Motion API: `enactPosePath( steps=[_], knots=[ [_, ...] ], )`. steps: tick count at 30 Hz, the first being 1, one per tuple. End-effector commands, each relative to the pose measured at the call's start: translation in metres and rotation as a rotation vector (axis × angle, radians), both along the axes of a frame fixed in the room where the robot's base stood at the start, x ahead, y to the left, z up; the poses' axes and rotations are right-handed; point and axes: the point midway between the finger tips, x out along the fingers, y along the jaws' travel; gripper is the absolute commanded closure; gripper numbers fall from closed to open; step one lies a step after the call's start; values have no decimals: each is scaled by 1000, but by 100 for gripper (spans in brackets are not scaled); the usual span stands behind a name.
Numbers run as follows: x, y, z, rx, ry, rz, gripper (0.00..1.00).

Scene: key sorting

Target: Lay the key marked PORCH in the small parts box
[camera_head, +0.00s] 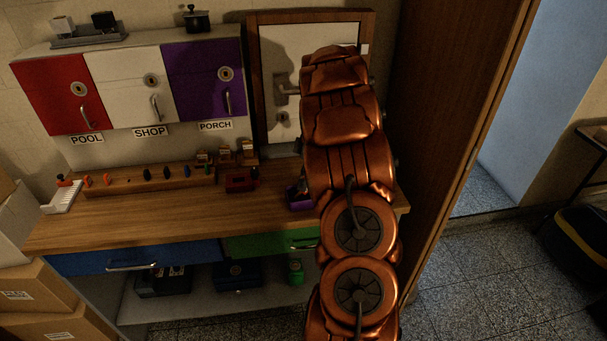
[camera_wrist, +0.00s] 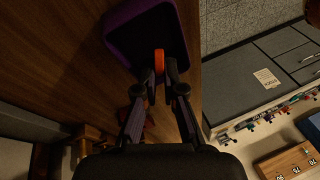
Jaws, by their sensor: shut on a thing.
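My gripper (camera_wrist: 160,78) is shut on an orange key (camera_wrist: 158,60), whose marking I cannot read. In the wrist view the key is at the near edge of an open purple box (camera_wrist: 118,28) and overlaps its inside; I cannot tell whether it touches the bottom. In the head view the purple box (camera_head: 299,204) shows in part on the worktop, left of my arm, which hides the rest and my gripper. A purple cabinet door (camera_head: 205,80) stands above a PORCH sign (camera_head: 215,126).
A wooden rack (camera_head: 130,186) with several coloured keys runs along the back of the worktop (camera_head: 150,230). A red object (camera_head: 240,181) stands at its right end. A tall wooden panel (camera_head: 450,110) rises right of my arm.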

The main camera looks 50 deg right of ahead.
Motion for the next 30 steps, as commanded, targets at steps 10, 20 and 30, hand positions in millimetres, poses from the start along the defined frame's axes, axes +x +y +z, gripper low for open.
enactPosePath(
  steps=[10, 20, 30],
  knots=[
    [1, -1, -11, -3, -3, 0, 100],
    [0, -1, -11, -1, -2, -1, 74],
    [0, 0, -11, -1, -2, -1, 63]
  ],
)
